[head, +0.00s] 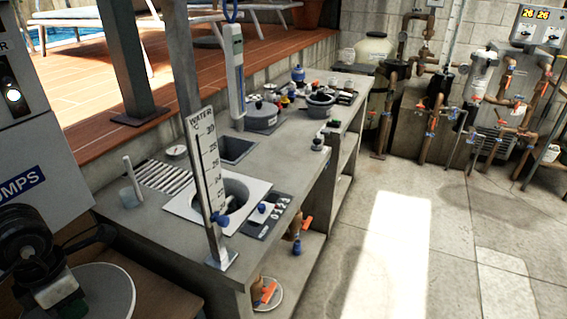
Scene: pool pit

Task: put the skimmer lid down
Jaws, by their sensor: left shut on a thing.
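The skimmer lid (108,291) is a round pale grey disc at the bottom left of the head view, partly cut off by the lower edge. My left gripper (62,297) is shut on its near left side and hides part of it. The lid is in front of the workbench's left end; I cannot tell whether it touches anything below. A white square frame with a round dark opening (238,197) is set in the grey bench top. My right gripper is not in view.
A tall water gauge post (203,165) stands by the opening. A clear cup with a rod (131,193), a striped grate (164,179) and a dark numbered plate (268,217) are on the bench (150,220). Bare bench top lies at its front left. Pipes line the back wall.

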